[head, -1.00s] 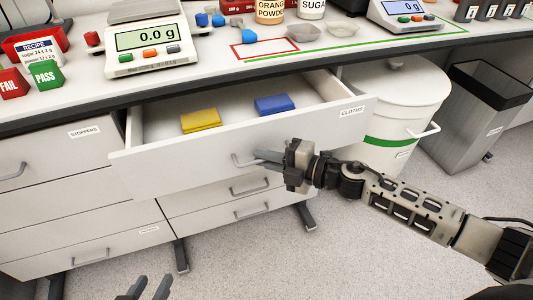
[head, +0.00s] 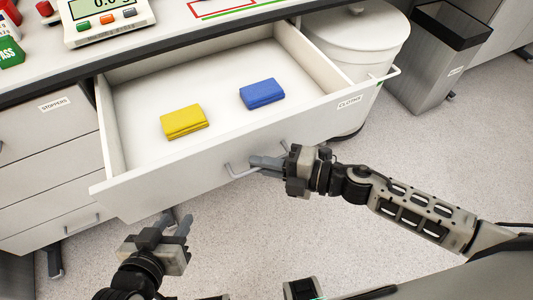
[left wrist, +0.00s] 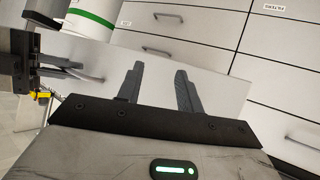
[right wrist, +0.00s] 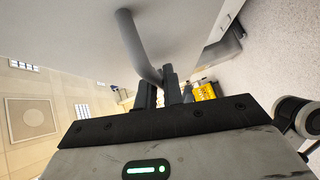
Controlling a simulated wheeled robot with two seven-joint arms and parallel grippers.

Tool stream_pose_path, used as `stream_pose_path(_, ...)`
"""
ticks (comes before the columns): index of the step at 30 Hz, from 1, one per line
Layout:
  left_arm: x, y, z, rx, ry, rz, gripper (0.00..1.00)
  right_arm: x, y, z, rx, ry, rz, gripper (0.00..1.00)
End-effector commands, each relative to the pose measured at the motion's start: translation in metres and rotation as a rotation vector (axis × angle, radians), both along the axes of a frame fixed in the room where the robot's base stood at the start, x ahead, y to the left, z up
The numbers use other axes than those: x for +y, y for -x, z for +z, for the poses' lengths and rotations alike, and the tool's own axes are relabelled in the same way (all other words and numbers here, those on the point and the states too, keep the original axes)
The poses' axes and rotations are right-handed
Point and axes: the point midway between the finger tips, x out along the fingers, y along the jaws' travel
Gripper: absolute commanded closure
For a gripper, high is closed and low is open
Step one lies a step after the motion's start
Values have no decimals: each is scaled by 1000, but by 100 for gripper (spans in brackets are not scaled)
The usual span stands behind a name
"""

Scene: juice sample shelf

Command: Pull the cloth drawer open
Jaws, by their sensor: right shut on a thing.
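The cloth drawer (head: 225,165), labelled CLOTHS, stands far out from the bench. A yellow cloth (head: 184,121) and a blue cloth (head: 262,93) lie folded inside it. My right gripper (head: 262,162) is shut on the drawer's handle (head: 240,173), at the front face. The handle (right wrist: 138,50) also runs to between the fingertips in the right wrist view. My left gripper (head: 177,228) is open and empty, below and in front of the drawer front. Its two fingers (left wrist: 158,88) stand apart in the left wrist view.
A white bin (head: 355,50) stands right of the drawer, with a grey bin (head: 440,55) beyond it. The STOPPERS drawer (head: 40,130) at left is shut. A scale (head: 105,18) sits on the bench above.

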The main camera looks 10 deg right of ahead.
Motion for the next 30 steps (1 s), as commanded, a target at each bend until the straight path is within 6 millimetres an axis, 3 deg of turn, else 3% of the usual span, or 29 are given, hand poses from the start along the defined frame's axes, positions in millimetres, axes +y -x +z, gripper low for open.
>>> stream_pose_path(9,0,0,0,0,0,0,64,-1,0,0,-2,1,-1,100)
stream_pose_path(10,0,0,0,-1,0,0,64,-1,0,0,-2,1,-1,86)
stream_pose_path(12,0,0,1,-2,0,0,64,-1,0,0,-2,1,-1,70)
stream_pose_path(26,0,-1,4,-7,3,-1,64,-1,1,0,0,0,-1,70)
stream_pose_path(30,-1,-1,2,-7,3,-1,64,-9,5,0,0,1,-1,70)
